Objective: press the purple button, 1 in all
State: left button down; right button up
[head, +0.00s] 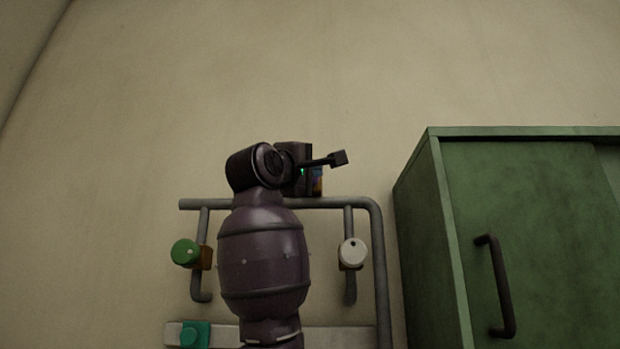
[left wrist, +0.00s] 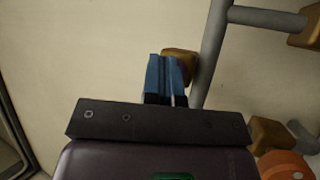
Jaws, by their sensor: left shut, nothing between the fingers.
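I cannot make out a purple button in either view. My left arm covers the middle of the pipe frame in the head view. My left gripper (head: 339,158) is shut and empty above the frame's top bar, pointing right. In the left wrist view its short fingers (left wrist: 166,99) appear just beyond the dark gripper body. A blue part (head: 318,173) with a brown-orange block shows just below the fingers. It also shows in the left wrist view (left wrist: 162,70), right by the fingertips; I cannot tell whether they touch. My right gripper is out of view.
A grey pipe frame (head: 376,230) carries a green knob (head: 185,252) and a white knob (head: 352,252). A teal button (head: 194,334) sits on a pale strip (head: 343,340) low down. An orange round part (left wrist: 285,166) shows at lower right. A green cabinet (head: 530,240) stands right.

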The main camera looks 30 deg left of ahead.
pick_arm(q)
jog(key=s+d, duration=0.1)
jog(key=s+b, duration=0.1)
jog(key=s+d+b, duration=0.1)
jog(key=s, duration=0.1)
jog(key=shift+s+d, duration=0.1)
jog(key=shift+d, duration=0.2)
dwell(0.3)
dwell(0.8)
